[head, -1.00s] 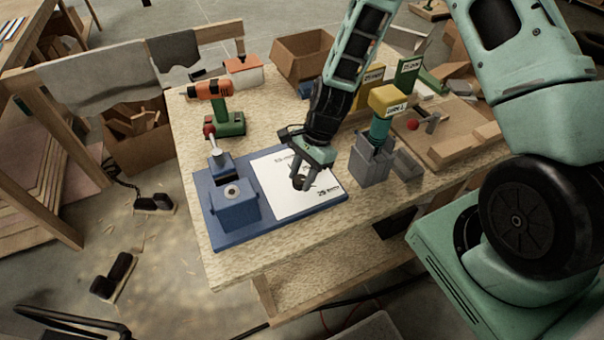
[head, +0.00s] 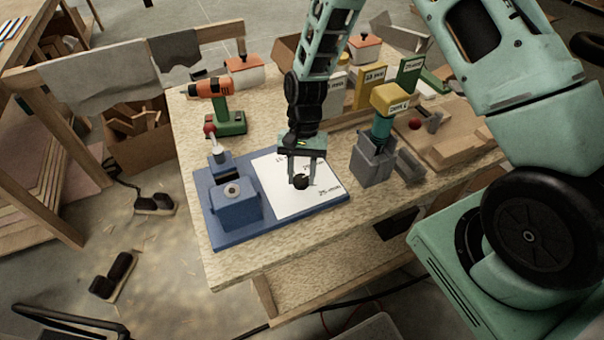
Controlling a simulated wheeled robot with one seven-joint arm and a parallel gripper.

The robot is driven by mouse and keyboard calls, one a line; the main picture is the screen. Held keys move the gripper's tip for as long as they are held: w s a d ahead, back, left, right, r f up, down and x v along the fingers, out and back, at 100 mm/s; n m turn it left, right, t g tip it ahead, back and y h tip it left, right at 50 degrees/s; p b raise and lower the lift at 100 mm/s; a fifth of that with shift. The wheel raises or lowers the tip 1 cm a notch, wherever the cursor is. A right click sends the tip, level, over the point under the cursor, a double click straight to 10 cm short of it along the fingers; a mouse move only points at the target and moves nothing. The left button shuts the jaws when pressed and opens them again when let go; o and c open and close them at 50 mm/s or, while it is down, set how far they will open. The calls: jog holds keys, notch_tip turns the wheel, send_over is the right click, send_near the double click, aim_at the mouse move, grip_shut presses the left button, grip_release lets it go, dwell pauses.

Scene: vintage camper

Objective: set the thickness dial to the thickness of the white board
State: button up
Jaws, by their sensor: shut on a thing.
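The thickness dial is a black knob (head: 300,183) on a white scale plate (head: 275,200), fixed to a blue base (head: 312,217). Marks in mm are printed on the plate; one near its lower right corner looks like 25 mm, the others are partly covered or too small to read. My gripper (head: 301,178) points down over the plate and is shut on the knob, one finger on each side. The knob's pointing direction is not clear. A pale board (head: 340,86), perhaps the white board, stands behind my arm. Its label ends in mm; the number is hidden.
A yellow board (head: 369,90) and a green board (head: 408,77) with labels stand at the back. A grey block with a yellow-topped tool (head: 392,97) is right of the plate. An orange drill (head: 210,90) and a blue block (head: 236,204) are left.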

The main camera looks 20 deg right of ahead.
jog(key=shift+w+a+n+h, duration=0.1)
jog(key=shift+n+h, duration=0.5)
jog(key=shift+n, duration=0.8)
jog(key=o, duration=1)
jog(key=b+v, duration=0.2)
jog(key=v, duration=0.6)
jog(key=b+v, duration=0.2)
jog(key=v, duration=0.7)
jog(key=shift+w+r+b, duration=0.1)
jog(key=shift+w+b, duration=0.2)
